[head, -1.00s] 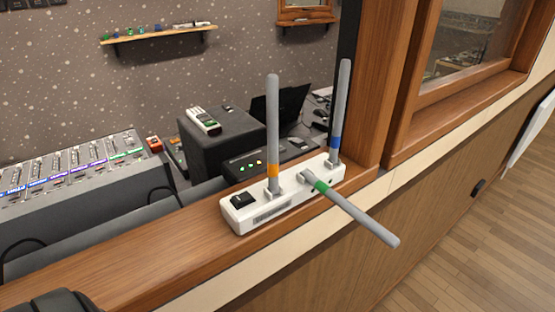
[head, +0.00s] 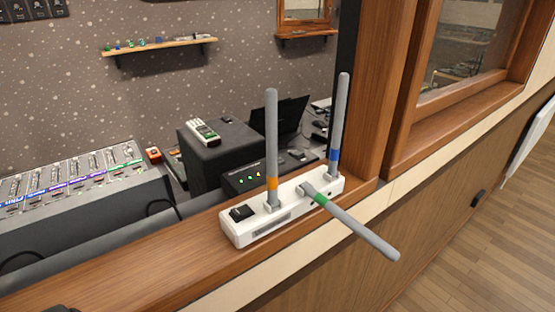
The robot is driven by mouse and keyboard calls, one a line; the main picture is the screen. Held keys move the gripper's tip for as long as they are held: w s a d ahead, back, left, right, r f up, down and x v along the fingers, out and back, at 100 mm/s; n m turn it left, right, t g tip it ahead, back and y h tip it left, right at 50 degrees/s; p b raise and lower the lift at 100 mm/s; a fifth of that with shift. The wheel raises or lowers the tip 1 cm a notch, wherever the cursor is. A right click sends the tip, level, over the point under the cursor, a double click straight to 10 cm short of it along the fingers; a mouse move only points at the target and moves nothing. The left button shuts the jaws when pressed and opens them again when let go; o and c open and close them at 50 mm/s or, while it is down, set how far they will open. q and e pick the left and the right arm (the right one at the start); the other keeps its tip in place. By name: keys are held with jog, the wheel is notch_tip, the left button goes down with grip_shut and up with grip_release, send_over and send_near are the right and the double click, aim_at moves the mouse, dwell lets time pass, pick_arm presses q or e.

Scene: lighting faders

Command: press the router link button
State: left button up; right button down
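A white box (head: 292,212) with three grey rods, which looks like the router, sits on the wooden ledge in the middle of the head view. A black rocker-like button (head: 241,213) is on its top at the left end. The orange-banded rod (head: 271,135) and blue-banded rod (head: 340,120) stand nearly upright. The green-banded rod (head: 355,230) leans out over the front edge to the right. No label on the button can be read. Neither gripper can be made out.
The wooden ledge (head: 150,262) is clear left of the white box. A wooden post (head: 373,90) rises close behind its right end. Behind the ledge are a black box with green lights (head: 240,178), a dark speaker-like box (head: 220,155) and a fader desk (head: 80,200).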

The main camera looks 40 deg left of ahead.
pick_arm(q)
grip_shut()
dwell(1.3)
